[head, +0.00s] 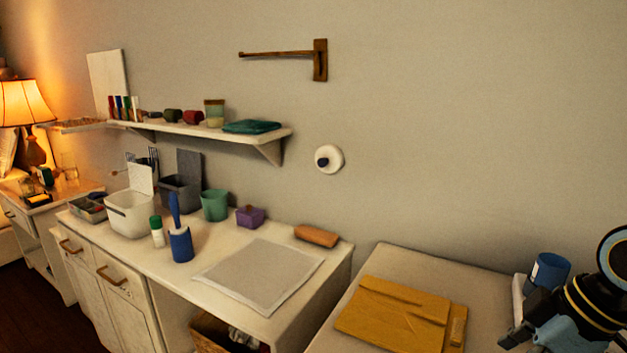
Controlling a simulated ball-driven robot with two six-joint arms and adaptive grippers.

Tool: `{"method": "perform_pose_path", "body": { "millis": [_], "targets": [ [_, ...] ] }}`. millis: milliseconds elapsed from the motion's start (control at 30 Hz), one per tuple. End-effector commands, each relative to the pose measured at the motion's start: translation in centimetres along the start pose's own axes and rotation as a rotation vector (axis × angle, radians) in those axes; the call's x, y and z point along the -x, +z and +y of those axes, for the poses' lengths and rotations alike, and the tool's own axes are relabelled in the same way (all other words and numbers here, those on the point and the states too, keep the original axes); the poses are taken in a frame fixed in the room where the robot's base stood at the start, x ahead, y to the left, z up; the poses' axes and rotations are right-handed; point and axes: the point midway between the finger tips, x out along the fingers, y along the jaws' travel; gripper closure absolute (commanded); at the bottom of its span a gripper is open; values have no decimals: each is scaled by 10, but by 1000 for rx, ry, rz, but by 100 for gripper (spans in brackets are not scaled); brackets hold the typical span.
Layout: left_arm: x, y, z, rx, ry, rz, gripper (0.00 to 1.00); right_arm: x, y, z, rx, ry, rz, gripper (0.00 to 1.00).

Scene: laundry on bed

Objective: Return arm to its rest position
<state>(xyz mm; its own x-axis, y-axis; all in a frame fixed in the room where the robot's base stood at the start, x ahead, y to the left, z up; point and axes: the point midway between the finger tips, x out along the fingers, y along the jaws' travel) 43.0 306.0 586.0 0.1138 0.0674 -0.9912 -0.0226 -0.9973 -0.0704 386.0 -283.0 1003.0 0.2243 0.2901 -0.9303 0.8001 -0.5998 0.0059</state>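My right arm comes in at the lower right corner, with black and light blue links. Its black gripper (516,332) is low, beside the right end of the folded yellow cloth (395,312) and apart from it in the picture. The fingers are small, dark and partly overlapped by the arm, so I cannot tell whether they are open or what lies between them. My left arm and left gripper are not in view.
A pale surface (420,265) carries the yellow cloth and a blue cylinder (548,272) close behind my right arm. A white counter (335,262) holds a grey mat (258,275), a lint roller (180,243) and bins. A wall shelf (270,135) hangs above.

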Motion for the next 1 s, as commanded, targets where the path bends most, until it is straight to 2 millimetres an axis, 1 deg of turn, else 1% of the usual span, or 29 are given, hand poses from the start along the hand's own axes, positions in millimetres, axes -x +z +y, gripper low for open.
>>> {"method": "perform_pose_path", "body": {
  "millis": [33,267,467,667,900,933,1000],
  "targets": [
    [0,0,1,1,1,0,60,-2,2,-7,-20,7,-7,13],
    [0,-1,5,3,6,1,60,-9,15,-41,-155,62,-45,13],
    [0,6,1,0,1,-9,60,-5,30,-77,-332,143,-75,13],
    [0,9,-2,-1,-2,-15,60,11,48,-108,-535,244,-94,13],
    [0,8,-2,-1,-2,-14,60,41,71,-136,-777,375,-101,13],
    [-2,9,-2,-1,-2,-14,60,38,74,-136,-793,385,-104,13],
    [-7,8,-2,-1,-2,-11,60,15,80,-130,-788,379,-111,13]
  ]
}}
